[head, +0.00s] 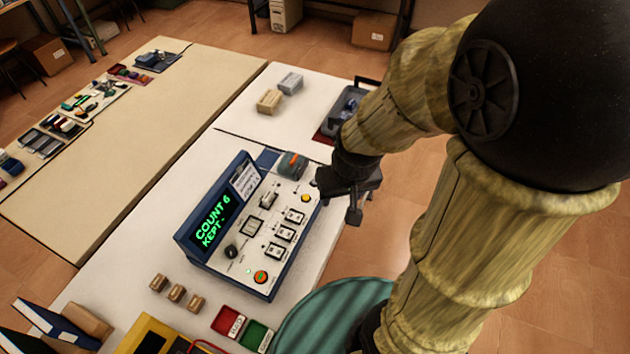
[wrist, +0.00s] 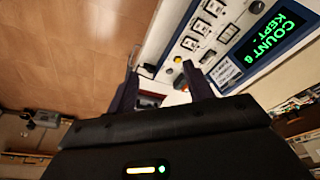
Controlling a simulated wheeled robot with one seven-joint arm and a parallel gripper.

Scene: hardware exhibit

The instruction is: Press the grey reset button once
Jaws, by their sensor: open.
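The control panel (head: 222,262) is a blue-framed box with a pale sloping face, and its green display (head: 212,220) reads COUNT 6, KEPT -. A yellow button (head: 305,198) is near its far right corner and also shows in the wrist view (wrist: 178,58). An orange button (head: 261,277) is at the near end. I cannot clearly make out a grey reset button; part of the panel's far right edge is behind my gripper. My gripper (head: 336,200) is open and empty beside that far right corner. In the wrist view its fingers (wrist: 160,72) are spread apart.
A device with an orange top (head: 291,165) stands by the panel's far end. Small blocks (head: 176,293), red and green trays (head: 229,321) and a teal round stool (head: 335,310) are nearer. Open floor lies right of the table.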

